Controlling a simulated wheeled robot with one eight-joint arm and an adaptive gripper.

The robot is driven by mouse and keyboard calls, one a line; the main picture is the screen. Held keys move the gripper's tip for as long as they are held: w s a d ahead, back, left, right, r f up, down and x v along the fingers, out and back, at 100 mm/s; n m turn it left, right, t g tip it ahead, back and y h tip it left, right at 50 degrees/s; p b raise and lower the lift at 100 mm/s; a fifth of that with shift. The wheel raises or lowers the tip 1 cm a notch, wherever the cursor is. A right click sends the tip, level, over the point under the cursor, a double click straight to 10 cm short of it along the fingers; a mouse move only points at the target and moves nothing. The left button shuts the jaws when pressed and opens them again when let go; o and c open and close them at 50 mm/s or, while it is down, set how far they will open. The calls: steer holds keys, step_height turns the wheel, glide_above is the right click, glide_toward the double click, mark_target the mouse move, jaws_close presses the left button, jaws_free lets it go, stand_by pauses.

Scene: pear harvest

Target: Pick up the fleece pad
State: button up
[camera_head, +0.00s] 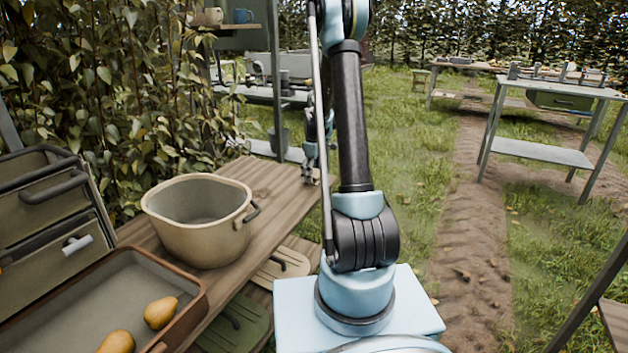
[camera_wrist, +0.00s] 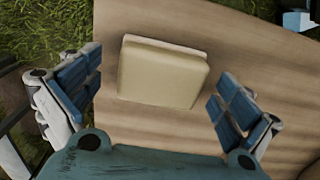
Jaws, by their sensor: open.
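The fleece pad (camera_wrist: 160,76) is a cream, thick rectangular block lying flat on the wooden bench top in the wrist view. My gripper (camera_wrist: 157,98) is open, with one blue-padded finger to the left of the pad and one to its right. Bench shows between each finger and the pad, and neither finger appears to touch it. In the head view my gripper (camera_head: 310,178) is low over the far part of the wooden bench (camera_head: 272,180), partly behind my arm. The pad cannot be made out in that view.
A cream pot (camera_head: 200,240) stands on the bench nearer me. A brown-rimmed tray (camera_head: 75,290) holds two pears (camera_head: 160,312). Grey drawers (camera_head: 45,225) stand at the left. Leafy hedge borders the bench's left side. Grass and a dirt path lie open to the right.

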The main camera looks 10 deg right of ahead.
mark_target(314, 173)
steer(key=c, duration=1.4)
steer(key=shift+o, duration=0.2)
steer(key=shift+r, duration=0.1)
step_height(314, 173, up, 10)
steer(key=shift+f, duration=0.1)
steer(key=shift+o, duration=1.1)
